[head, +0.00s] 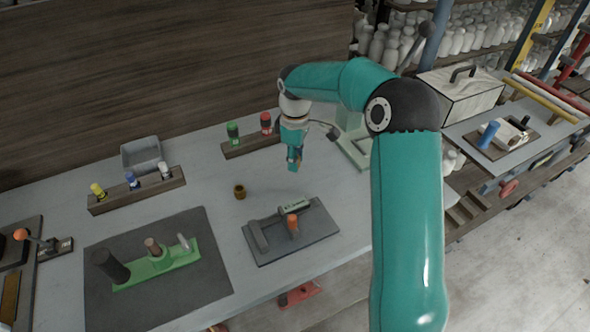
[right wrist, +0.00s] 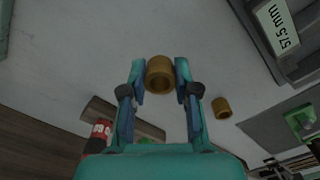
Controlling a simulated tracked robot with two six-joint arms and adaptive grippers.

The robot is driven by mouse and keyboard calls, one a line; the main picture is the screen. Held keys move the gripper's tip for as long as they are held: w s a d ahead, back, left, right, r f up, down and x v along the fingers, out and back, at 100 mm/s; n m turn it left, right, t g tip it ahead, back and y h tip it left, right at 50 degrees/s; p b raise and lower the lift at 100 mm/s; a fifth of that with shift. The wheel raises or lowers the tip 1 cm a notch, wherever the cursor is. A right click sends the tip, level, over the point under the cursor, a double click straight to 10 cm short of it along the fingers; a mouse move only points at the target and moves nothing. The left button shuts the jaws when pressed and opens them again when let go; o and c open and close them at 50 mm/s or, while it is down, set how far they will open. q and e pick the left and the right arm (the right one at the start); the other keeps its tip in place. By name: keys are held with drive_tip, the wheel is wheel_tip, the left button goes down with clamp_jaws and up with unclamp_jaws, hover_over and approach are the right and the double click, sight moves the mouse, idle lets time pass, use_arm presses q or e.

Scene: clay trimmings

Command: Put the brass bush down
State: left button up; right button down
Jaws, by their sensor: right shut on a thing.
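My right gripper (head: 294,163) hangs over the back middle of the grey bench in the head view, pointing down. In the right wrist view the right gripper (right wrist: 160,80) is shut on a brass bush (right wrist: 160,74), a short hollow cylinder held between the fingertips. In the head view the held bush is too small or hidden to make out. A second brass bush (head: 239,191) stands on the bench to the left of the gripper, apart from it. It also shows in the right wrist view (right wrist: 222,109). My left gripper is not in view.
A grey gauge tray (head: 320,236) with an orange-topped peg lies in front of the gripper. A green fixture (head: 185,263) sits on a dark mat. Bottle racks (head: 250,147) (head: 130,195) and a grey bin (head: 141,150) stand behind. Bare bench surrounds the second bush.

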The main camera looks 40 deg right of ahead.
sight(295, 177)
drive_tip(key=shift+f, duration=2.1)
drive_tip(key=c, duration=0.9)
unclamp_jaws()
drive_tip(key=shift+f, duration=0.1)
drive_tip(key=shift+o, duration=0.2)
wheel_tip(295, 177, up, 12)
